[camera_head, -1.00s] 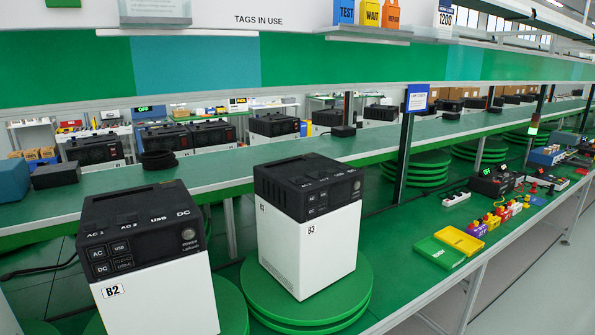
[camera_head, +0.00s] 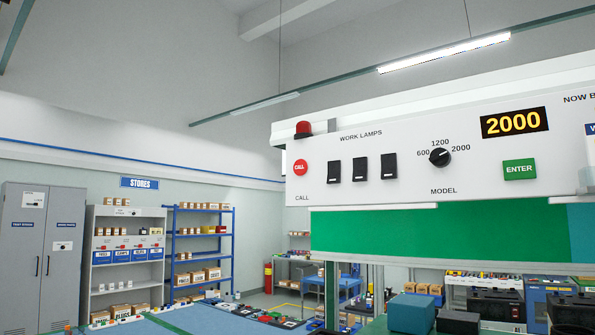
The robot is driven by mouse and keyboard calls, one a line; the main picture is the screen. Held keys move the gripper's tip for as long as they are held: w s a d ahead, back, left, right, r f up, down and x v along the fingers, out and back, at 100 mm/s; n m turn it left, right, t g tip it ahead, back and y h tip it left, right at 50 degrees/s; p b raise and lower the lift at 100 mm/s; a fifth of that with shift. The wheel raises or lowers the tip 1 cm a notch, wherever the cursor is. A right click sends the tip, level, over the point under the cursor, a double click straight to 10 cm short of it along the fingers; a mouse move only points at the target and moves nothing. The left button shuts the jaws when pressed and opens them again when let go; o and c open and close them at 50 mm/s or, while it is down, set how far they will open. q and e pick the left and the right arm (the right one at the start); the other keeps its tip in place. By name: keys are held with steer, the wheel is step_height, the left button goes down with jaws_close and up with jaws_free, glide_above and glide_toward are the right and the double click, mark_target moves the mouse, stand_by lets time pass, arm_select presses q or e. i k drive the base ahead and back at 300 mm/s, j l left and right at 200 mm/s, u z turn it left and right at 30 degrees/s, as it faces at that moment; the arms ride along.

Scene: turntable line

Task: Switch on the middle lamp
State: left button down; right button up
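The white overhead panel carries three black rocker switches in a row under the words WORK LAMPS. The left switch (camera_head: 334,171), the middle switch (camera_head: 360,168) and the right switch (camera_head: 389,166) look alike, and I cannot tell their on or off positions at this size. No lit work lamp can be matched to them in this view. Neither of my grippers is in view.
Left of the switches is a red CALL button (camera_head: 300,167) below a red beacon (camera_head: 303,129). To the right are a black MODEL dial (camera_head: 440,157), a display reading 2000 (camera_head: 514,122) and a green ENTER button (camera_head: 519,169). Stores shelves (camera_head: 127,255) stand at far left.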

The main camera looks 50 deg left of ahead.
mark_target(359, 164)
steer(key=u, duration=1.3)
steer(key=i+j+z, duration=0.25)
steer(key=j, duration=0.55)
steer(key=i+j+z, duration=0.2)
steer(key=j, duration=0.65)
steer(key=i+j+z, duration=0.25)
steer(key=j, duration=0.6)
steer(key=j+z, duration=0.2)
steer(key=j, duration=0.65)
steer(key=k, duration=0.05)
